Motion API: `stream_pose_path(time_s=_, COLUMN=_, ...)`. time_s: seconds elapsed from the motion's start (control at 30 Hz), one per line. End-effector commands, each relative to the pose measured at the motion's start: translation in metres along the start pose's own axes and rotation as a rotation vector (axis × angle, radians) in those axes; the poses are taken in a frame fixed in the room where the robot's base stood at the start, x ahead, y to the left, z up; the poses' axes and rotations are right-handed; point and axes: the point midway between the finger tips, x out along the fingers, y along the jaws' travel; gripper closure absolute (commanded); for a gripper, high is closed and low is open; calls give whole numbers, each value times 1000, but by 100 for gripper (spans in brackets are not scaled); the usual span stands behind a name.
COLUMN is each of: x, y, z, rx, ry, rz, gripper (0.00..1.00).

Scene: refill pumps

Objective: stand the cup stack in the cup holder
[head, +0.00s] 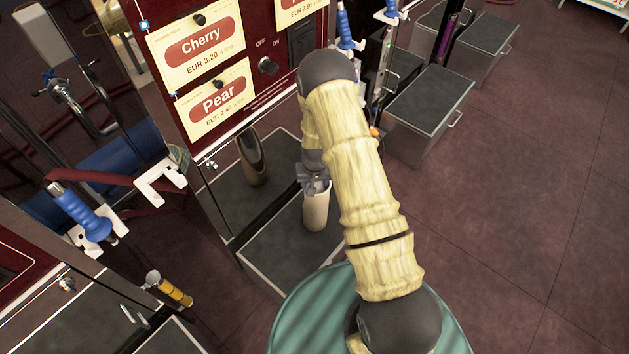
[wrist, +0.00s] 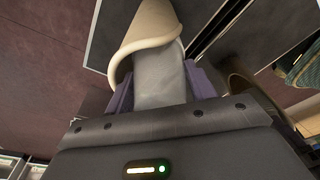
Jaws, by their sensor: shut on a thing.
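My gripper (head: 314,184) reaches down below my arm and is shut on the pale grey cup stack (wrist: 160,82). In the wrist view the stack lies between my two purple fingers. Its far end passes behind the rim of a beige tube-shaped cup holder (wrist: 148,30) and appears to be inside it. The holder also shows in the head view (head: 316,212), just under my gripper, over the grey tray. How deep the stack sits is hidden by the holder's wall. My gripper and arm hide most of the stack in the head view.
The red pump with the Cherry (head: 203,47) and Pear (head: 217,101) signs stands behind the holder. Its dark glossy lower panel shows what looks like the holder's reflection (head: 252,158). A blue-handled nozzle (head: 82,213) hangs at left. Open floor lies right.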

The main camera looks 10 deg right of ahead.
Motion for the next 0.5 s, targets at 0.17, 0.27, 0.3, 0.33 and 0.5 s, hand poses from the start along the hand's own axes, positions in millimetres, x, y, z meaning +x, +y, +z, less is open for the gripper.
stream_pose_path(time_s=0.17, x=14, y=0, z=2, rx=0, ry=-1, rz=0, gripper=83)
stream_pose_path(time_s=0.27, x=18, y=1, z=3, rx=0, ry=0, rz=0, gripper=83)
stream_pose_path(time_s=0.3, x=19, y=1, z=3, rx=0, ry=0, rz=0, gripper=83)
stream_pose_path(time_s=0.33, x=19, y=1, z=3, rx=0, ry=0, rz=0, gripper=83)
stream_pose_path(time_s=0.5, x=20, y=2, z=4, rx=3, ry=-1, rz=0, gripper=83)
